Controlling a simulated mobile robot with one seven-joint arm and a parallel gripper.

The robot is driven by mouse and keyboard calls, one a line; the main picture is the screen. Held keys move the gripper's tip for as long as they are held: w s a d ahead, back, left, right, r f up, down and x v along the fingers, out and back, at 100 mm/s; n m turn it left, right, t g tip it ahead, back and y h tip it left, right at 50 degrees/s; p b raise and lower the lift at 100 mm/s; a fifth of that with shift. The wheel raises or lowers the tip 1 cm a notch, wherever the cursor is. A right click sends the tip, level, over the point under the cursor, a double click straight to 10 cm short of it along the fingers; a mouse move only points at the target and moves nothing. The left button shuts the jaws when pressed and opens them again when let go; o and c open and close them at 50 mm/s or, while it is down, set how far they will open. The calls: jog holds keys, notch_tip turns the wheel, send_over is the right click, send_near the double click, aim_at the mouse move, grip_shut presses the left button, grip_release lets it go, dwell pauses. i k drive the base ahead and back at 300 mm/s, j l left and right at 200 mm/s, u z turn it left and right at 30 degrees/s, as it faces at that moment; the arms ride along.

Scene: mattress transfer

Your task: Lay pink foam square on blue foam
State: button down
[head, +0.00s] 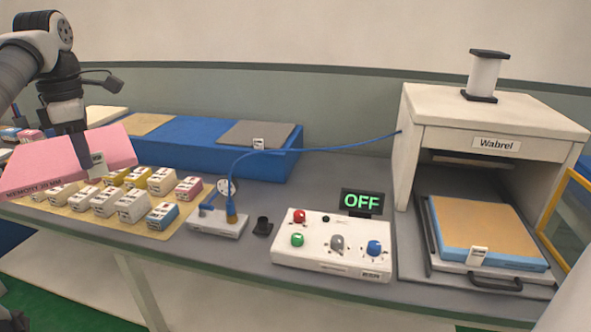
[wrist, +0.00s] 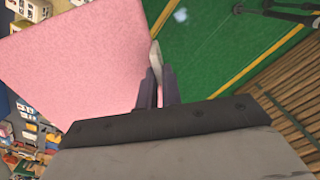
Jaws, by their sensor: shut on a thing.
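The slab is tilted and appears held above the table's left end. A blue foam slab (head: 498,258) with a tan top lies on the tray in the open Wabrel press at the right. A long blue block (head: 205,146) stands at the back.
Several small labelled boxes (head: 131,208) stand on a tan mat beside the pink slab. A blue hose runs to the press (head: 495,145). A grey square (head: 257,134) lies on the long block.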

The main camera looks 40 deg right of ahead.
aim_at(483, 225)
jog(key=k+l+z, duration=0.15)
jog(key=z, duration=0.2)
jog(key=k+l+z, duration=0.2)
jog(key=z, duration=0.15)
jog(key=k, duration=0.1)
